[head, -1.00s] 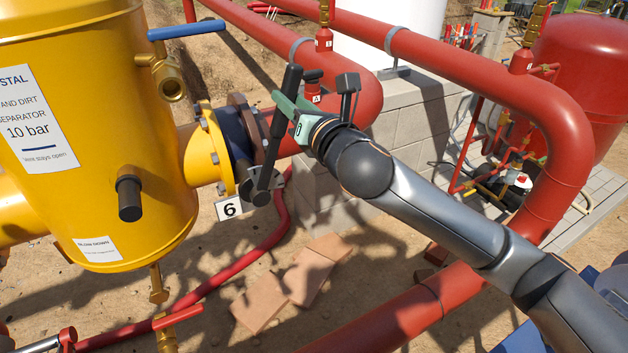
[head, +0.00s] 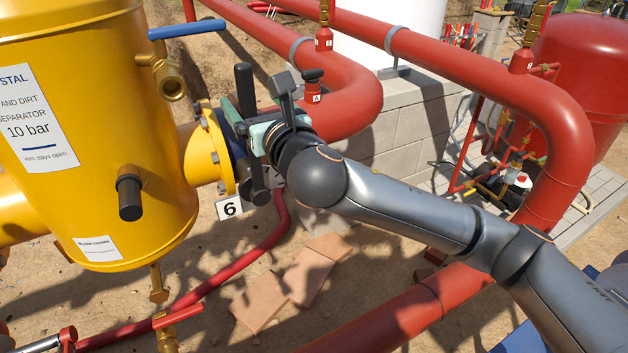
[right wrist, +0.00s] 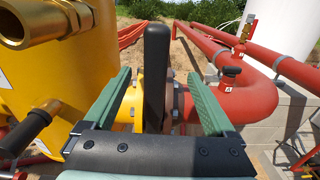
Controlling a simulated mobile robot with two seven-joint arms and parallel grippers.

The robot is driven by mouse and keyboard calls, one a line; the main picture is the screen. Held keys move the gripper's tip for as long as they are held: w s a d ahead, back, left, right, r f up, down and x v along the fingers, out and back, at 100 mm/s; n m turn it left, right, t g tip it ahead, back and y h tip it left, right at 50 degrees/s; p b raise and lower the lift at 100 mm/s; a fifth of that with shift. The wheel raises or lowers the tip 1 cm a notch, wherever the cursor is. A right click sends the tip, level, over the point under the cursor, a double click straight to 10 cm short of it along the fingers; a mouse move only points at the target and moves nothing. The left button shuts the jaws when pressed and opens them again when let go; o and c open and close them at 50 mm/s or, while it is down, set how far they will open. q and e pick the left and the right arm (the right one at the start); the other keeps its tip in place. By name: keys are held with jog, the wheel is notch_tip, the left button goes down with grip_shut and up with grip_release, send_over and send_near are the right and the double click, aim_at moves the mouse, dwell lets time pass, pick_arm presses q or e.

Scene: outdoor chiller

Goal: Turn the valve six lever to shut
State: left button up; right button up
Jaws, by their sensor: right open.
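The valve six lever (head: 243,85) is a black bar beside the yellow flange, above the white "6" tag (head: 229,207). Its upper end stands nearly upright in the head view. In the right wrist view the lever (right wrist: 155,75) rises between the two green fingers of my right gripper (right wrist: 157,100). The fingers are apart, with a gap visible on each side of the lever. In the head view my right gripper (head: 244,120) is at the lever and hides its middle and part of the valve body. My left gripper is not in view.
The yellow separator tank (head: 95,150) stands close on the left, with a blue-handled valve (head: 186,29) and a black stub (head: 130,198). A red pipe (head: 355,95) bends just right of the gripper, over a grey block wall (head: 410,115).

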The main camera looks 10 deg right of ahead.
jog(key=shift+o, duration=0.6)
jog(key=shift+s, duration=0.1)
jog(key=v, duration=0.7)
